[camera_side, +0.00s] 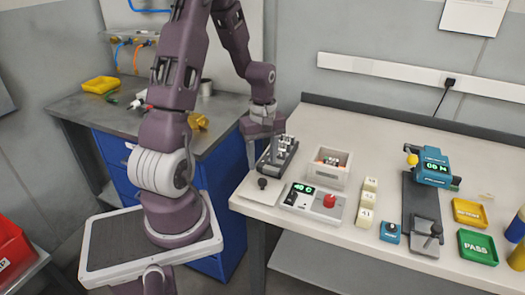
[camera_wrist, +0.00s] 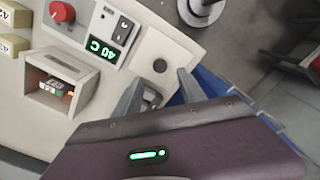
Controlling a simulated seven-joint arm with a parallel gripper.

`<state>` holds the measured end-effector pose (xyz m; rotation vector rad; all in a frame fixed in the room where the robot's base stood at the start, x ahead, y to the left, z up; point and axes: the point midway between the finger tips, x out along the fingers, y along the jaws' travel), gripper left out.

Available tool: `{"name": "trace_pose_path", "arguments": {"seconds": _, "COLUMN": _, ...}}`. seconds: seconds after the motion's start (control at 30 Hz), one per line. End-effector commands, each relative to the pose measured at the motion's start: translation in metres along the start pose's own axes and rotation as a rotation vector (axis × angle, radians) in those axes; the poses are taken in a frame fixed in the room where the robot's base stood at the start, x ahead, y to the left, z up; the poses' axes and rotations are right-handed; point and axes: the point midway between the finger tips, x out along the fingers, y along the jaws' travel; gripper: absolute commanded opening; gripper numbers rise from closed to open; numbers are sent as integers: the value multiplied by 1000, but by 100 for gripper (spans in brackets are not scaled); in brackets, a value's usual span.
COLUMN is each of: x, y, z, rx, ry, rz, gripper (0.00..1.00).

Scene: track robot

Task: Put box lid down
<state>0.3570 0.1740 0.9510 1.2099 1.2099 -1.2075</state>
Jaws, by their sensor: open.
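The box lid (camera_side: 261,188) is a flat pale plate with a dark round knob. It lies at the table's front left corner, left of the heater unit. In the wrist view the lid (camera_wrist: 170,50) shows ahead of my fingertips, with its knob clear. My gripper (camera_side: 262,150) is above the table's left end, behind the lid in the side view. Its fingers (camera_wrist: 159,90) are spread, with nothing held between them. The pale box (camera_side: 331,178) stands open behind the heater unit with small coloured items inside; the box (camera_wrist: 88,88) also shows in the wrist view.
A heater unit (camera_side: 312,202) reads 40 C and has a red knob. Numbered blocks (camera_side: 367,200), a teal device (camera_side: 432,168) and yellow and green trays (camera_side: 478,246) lie to the right. The table's left edge is close.

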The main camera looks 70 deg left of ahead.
Motion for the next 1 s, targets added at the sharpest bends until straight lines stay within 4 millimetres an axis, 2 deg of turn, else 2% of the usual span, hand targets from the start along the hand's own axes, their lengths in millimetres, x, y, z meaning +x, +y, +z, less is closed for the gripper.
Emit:
{"name": "trace_pose_path", "arguments": {"seconds": 0.1, "x": -23, "y": 1, "z": -1, "rx": 0, "ry": 3, "rz": 3, "gripper": 48}}
{"name": "trace_pose_path", "arguments": {"seconds": 0.23, "x": -36, "y": 1, "z": 2, "rx": 14, "ry": 5, "rz": 4, "gripper": 48}}
{"name": "trace_pose_path", "arguments": {"seconds": 0.33, "x": -65, "y": 7, "z": 23, "rx": 153, "ry": 46, "rz": 32, "gripper": 48}}
{"name": "trace_pose_path", "arguments": {"seconds": 0.37, "x": -79, "y": 9, "z": 35, "rx": 231, "ry": 67, "rz": 47, "gripper": 48}}
{"name": "trace_pose_path", "arguments": {"seconds": 0.47, "x": -131, "y": 4, "z": 91, "rx": 565, "ry": 153, "rz": 117, "gripper": 48}}
{"name": "trace_pose_path", "arguments": {"seconds": 0.5, "x": -150, "y": -4, "z": 115, "rx": 709, "ry": 189, "rz": 150, "gripper": 48}}
{"name": "trace_pose_path", "arguments": {"seconds": 0.6, "x": -184, "y": -36, "z": 167, "rx": 1049, "ry": 269, "rz": 238, "gripper": 48}}
{"name": "trace_pose_path", "arguments": {"seconds": 0.7, "x": -201, "y": -70, "z": 200, "rx": 1320, "ry": 333, "rz": 317, "gripper": 48}}
{"name": "trace_pose_path", "arguments": {"seconds": 0.8, "x": -206, "y": -93, "z": 215, "rx": 1479, "ry": 368, "rz": 368, "gripper": 48}}
{"name": "trace_pose_path", "arguments": {"seconds": 0.9, "x": -207, "y": -101, "z": 220, "rx": 1539, "ry": 382, "rz": 386, "gripper": 48}}
{"name": "trace_pose_path", "arguments": {"seconds": 1.0, "x": -207, "y": -102, "z": 220, "rx": 1543, "ry": 382, "rz": 386, "gripper": 48}}
